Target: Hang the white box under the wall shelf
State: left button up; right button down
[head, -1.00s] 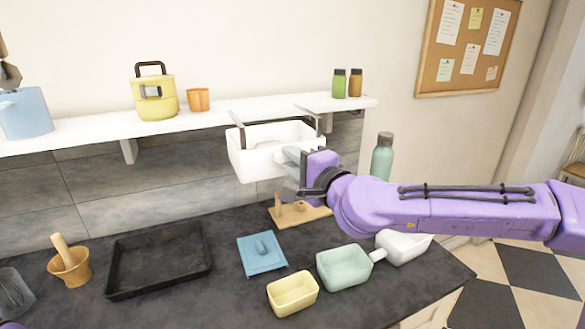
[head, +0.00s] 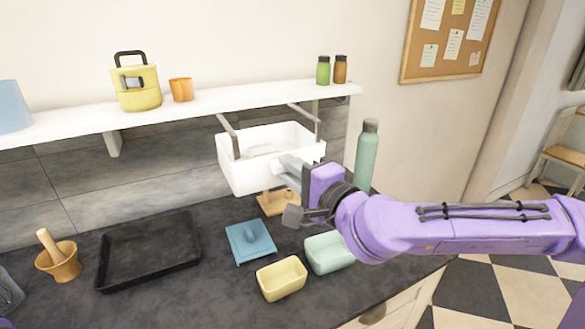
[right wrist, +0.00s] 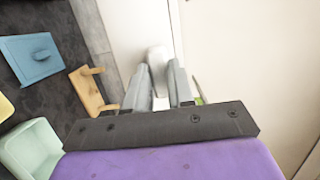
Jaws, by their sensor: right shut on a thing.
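The white box (head: 258,178) is an open-topped bin held in the air just below the front of the white wall shelf (head: 60,124). Two dark rails, one at the left (head: 228,130) and one at the right (head: 303,113), reach out from under the shelf above the box. The left rail's end overlaps the box in the picture; I cannot tell whether they touch. My right gripper (head: 291,166) is shut on the box at its near right side. In the right wrist view its fingers (right wrist: 165,88) grip a white part of the box (right wrist: 157,60). My left gripper is out of view.
On the shelf stand a yellow canister (head: 136,88), an orange cup (head: 181,90) and two small bottles, green (head: 323,70) and brown (head: 340,69). Below are a black tray (head: 148,252), blue lid (head: 250,241), yellow dish (head: 282,278), green dish (head: 328,253), and tall green bottle (head: 367,155).

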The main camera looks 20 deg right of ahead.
aim_at(277, 155)
jog(key=x, duration=0.1)
jog(key=b+x, duration=0.1)
jog(key=x, duration=0.2)
jog(key=shift+w+d+f, duration=0.1)
jog(key=shift+w+d, duration=0.25)
jog(key=shift+w, duration=0.1)
jog(key=shift+d+b+x, duration=0.25)
jog(key=shift+b+x, duration=0.2)
jog(key=shift+x, duration=0.7)
jog(key=shift+w, duration=0.35)
